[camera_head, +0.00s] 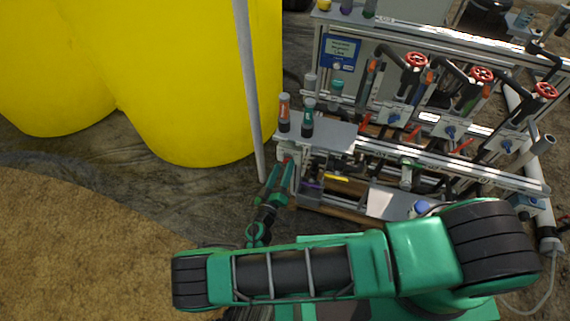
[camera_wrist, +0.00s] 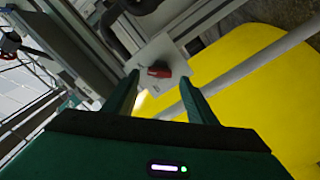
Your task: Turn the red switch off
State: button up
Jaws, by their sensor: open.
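The red switch (camera_wrist: 159,69) is a small red knob on a grey-white plate (camera_wrist: 172,50) in the wrist view. It sits just past my fingertips, a little above the gap between them. In the head view a small red spot that looks like the switch (camera_head: 287,159) shows at the left end of the skid, at the tips of my gripper (camera_head: 281,176). In the wrist view my gripper (camera_wrist: 161,90) is open, with one green finger on each side of the gap. The fingers appear apart from the knob. I cannot tell the knob's on or off position.
The skid frame (camera_head: 430,165) carries pipes, several red handwheels (camera_head: 415,60) and two capped bottles (camera_head: 307,118) near its left end. A grey pole (camera_head: 250,90) stands close left of my gripper, before large yellow tanks (camera_head: 190,80). Bare ground lies at the lower left.

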jog(key=shift+x, duration=1.3)
jog(key=shift+c, duration=0.7)
jog(key=c, duration=0.9)
jog(key=shift+c, duration=0.2)
